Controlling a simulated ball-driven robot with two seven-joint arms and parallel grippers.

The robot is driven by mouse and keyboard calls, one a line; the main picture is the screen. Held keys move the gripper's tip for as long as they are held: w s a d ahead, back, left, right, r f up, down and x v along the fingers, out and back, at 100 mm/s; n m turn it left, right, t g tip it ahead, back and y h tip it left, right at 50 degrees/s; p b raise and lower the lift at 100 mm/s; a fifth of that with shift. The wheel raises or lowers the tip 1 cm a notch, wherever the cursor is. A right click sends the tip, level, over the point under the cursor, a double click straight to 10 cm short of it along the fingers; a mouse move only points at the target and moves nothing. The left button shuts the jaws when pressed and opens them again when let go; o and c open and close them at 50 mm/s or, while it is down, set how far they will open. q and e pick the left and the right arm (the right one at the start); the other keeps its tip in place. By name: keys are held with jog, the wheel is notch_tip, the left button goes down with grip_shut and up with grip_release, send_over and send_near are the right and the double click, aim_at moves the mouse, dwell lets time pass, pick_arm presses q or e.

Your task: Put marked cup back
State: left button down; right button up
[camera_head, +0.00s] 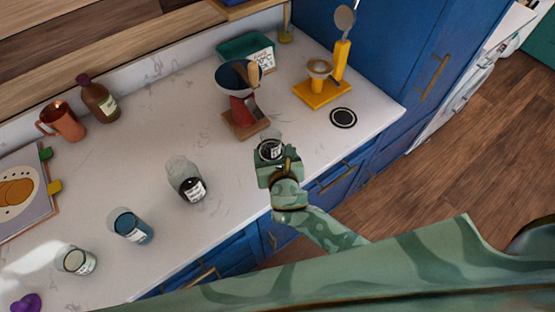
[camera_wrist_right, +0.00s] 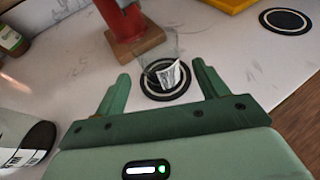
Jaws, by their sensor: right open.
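A clear glass cup with a white label (camera_wrist_right: 168,72) stands upright on a round black coaster with a pale ring (camera_wrist_right: 152,93) in the right wrist view. The cup also shows in the head view (camera_head: 270,148) near the counter's front edge. My right gripper (camera_wrist_right: 163,88) is open, with its fingers apart on either side of the cup; I see no clear contact. In the head view the right gripper (camera_head: 276,161) partly covers the coaster. A second black coaster (camera_head: 343,118) lies bare to the right. My left gripper is not in view.
A red stand with a bowl (camera_head: 240,100) is just behind my gripper. A yellow stand (camera_head: 319,93) is behind the bare coaster.

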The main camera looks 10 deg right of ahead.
jog(key=v, duration=0.6)
jog(key=shift+p, duration=0.3)
